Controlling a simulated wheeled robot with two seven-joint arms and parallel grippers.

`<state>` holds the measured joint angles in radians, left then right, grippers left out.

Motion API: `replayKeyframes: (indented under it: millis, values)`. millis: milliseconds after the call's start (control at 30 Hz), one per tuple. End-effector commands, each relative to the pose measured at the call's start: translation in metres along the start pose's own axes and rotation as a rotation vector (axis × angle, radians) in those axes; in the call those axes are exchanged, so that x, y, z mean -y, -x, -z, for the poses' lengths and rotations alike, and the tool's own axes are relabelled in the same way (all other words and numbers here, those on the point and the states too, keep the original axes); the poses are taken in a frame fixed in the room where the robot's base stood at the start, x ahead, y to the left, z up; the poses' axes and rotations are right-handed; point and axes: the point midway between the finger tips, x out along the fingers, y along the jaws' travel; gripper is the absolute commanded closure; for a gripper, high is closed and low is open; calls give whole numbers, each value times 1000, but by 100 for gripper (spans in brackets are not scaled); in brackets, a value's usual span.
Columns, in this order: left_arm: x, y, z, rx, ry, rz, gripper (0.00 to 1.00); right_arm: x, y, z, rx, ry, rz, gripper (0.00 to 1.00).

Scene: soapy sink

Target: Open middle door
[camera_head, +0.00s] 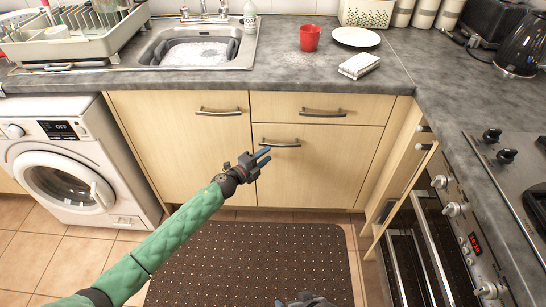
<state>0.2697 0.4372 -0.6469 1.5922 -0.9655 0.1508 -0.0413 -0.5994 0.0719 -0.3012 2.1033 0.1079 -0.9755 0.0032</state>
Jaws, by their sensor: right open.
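The middle door (315,170) is a pale wood cabinet door below a drawer (345,107). It looks closed, and its grey bar handle (280,143) runs along its upper left. My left gripper (266,157) is in front of this door's left edge, a little below and left of the handle. My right gripper (305,300) is only partly in view at the bottom edge, open, over the mat.
A second wooden door (170,140) with its own handle (218,112) is on the left, beside a washing machine (70,170). An oven (440,240) stands at the right. A dark dotted mat (250,255) covers the floor. The counter (280,80) overhangs the doors.

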Motion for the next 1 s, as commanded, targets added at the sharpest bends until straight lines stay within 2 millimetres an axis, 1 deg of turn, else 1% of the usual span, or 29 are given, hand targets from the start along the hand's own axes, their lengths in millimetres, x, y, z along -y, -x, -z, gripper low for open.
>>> replayKeyframes:
  millis: [100, 267, 600, 700, 833, 1000]
  values:
    - [3, -5, 1, -40, -50, -1, 64, 3, 1, 2, -11, 0, 7, 9]
    - [5, -15, 2, -49, -60, -1, 64, 4, 5, 5, -11, 0, 8, 9]
    - [5, -63, 5, -48, -57, 0, 64, 6, 15, 9, 1, 1, 9, 9]
    - [5, -73, 5, -47, -57, -1, 64, 6, 16, 10, 2, 1, 10, 9]
    - [5, -81, 5, -47, -58, -1, 64, 7, 17, 10, 2, 1, 10, 9]
    - [4, -83, 5, -47, -58, -1, 64, 7, 17, 10, 2, 1, 10, 9]
